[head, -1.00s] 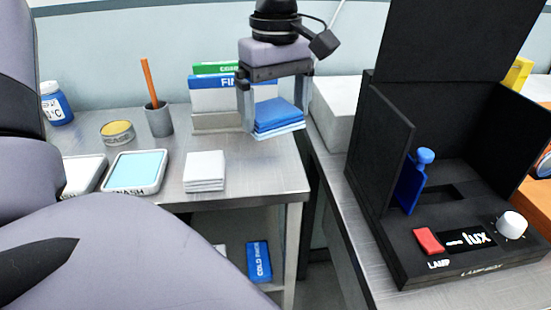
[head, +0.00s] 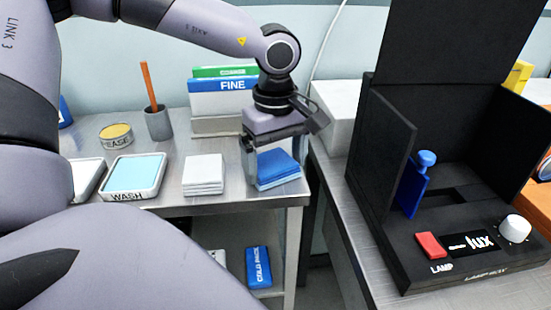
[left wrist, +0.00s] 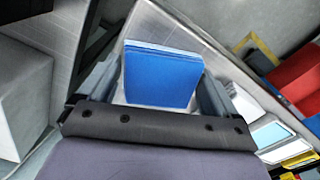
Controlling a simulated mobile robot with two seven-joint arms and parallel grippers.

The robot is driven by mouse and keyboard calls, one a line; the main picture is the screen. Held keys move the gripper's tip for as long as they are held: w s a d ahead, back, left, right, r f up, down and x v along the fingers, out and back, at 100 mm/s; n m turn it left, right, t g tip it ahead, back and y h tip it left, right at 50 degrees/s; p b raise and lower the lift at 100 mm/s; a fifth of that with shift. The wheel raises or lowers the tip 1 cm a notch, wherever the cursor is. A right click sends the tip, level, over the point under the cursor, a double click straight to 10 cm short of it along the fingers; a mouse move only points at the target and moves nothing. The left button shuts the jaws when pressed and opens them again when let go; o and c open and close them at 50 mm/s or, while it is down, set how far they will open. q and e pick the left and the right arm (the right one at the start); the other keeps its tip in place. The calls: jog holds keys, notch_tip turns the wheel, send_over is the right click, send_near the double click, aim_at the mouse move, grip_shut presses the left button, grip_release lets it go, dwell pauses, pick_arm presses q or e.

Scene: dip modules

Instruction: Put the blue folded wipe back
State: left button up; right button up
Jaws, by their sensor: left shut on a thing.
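The blue folded wipe (head: 278,168) is a flat, layered blue square at the right end of the metal table, beside the white folded stack (head: 203,175). My left gripper (head: 262,180) reaches down over it and is shut on it. The wipe is at or very near the table top; I cannot tell whether it touches. In the left wrist view the wipe (left wrist: 160,76) lies between the two fingers (left wrist: 160,92). My right gripper is not in view.
A tray marked WASH (head: 135,178) stands left of the white stack. Behind are a tin (head: 116,135), a grey cup (head: 158,122) with an orange stick, and a rack with a FINE card (head: 222,98). The black lamp box (head: 440,245) stands right, past a gap.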

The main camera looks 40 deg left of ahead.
aim_at(275, 163)
pick_arm(q)
jog(key=o, duration=0.6)
jog(key=shift+f, duration=0.1)
jog(key=shift+r, duration=0.25)
notch_tip(275, 163, up, 12)
jog(key=p, duration=0.1)
jog(key=shift+f, duration=0.1)
